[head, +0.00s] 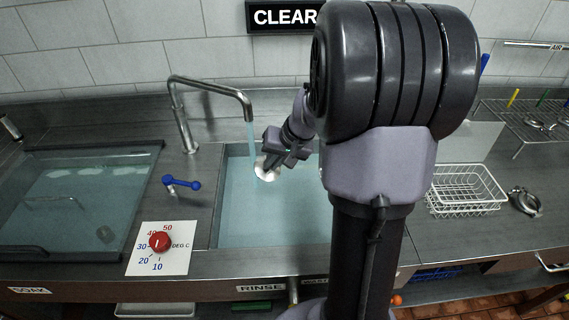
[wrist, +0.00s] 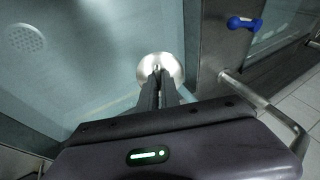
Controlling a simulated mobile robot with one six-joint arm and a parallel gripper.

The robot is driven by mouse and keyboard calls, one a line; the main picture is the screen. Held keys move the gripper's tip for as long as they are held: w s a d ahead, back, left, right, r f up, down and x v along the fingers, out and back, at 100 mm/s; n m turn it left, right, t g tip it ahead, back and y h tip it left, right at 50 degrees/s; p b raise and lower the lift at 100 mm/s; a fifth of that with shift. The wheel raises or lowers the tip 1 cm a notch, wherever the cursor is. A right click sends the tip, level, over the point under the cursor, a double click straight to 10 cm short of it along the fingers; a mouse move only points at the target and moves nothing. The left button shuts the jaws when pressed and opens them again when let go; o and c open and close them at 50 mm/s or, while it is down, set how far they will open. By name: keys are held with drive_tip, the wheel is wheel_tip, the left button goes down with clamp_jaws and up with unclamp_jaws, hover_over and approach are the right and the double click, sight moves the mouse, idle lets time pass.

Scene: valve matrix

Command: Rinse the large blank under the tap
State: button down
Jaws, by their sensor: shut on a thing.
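My gripper (head: 271,161) is shut on a round, shiny metal blank (head: 266,173), held over the rinse basin (head: 240,213). In the wrist view my fingertips (wrist: 158,82) pinch the blank (wrist: 161,65) near its middle, with its round face showing. The tap (head: 215,84) arches over the basin's left side, and a blue stream of water (head: 250,134) falls from its spout. The stream comes down at or just beside the blank's upper left edge; I cannot tell whether it hits the face. A blue lever handle (head: 182,184) sits left of the basin, also in the wrist view (wrist: 245,23).
A covered soak tank (head: 75,205) lies at the left. A red temperature knob (head: 159,241) sits on a white dial plate (head: 172,262). A white wire basket (head: 465,190) and a metal clamp (head: 525,201) stand right. A "CLEAR" sign (head: 283,17) hangs behind my arm.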

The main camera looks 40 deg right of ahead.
drive_tip(key=w+a+f, duration=0.1)
drive_tip(key=w, duration=0.5)
drive_tip(key=shift+w+a, duration=0.15)
drive_tip(key=shift+a, duration=0.05)
drive_tip(key=shift+d+f, duration=0.1)
drive_tip(key=shift+w+d, duration=0.1)
drive_tip(key=shift+d, duration=0.35)
idle(0.3)
drive_tip(key=s+b, duration=0.1)
drive_tip(key=s, duration=0.1)
drive_tip(key=s+b, duration=0.1)
drive_tip(key=s, duration=0.2)
drive_tip(key=s+b, duration=0.2)
drive_tip(key=s, duration=0.1)
drive_tip(key=shift+d, duration=0.3)
idle(0.3)
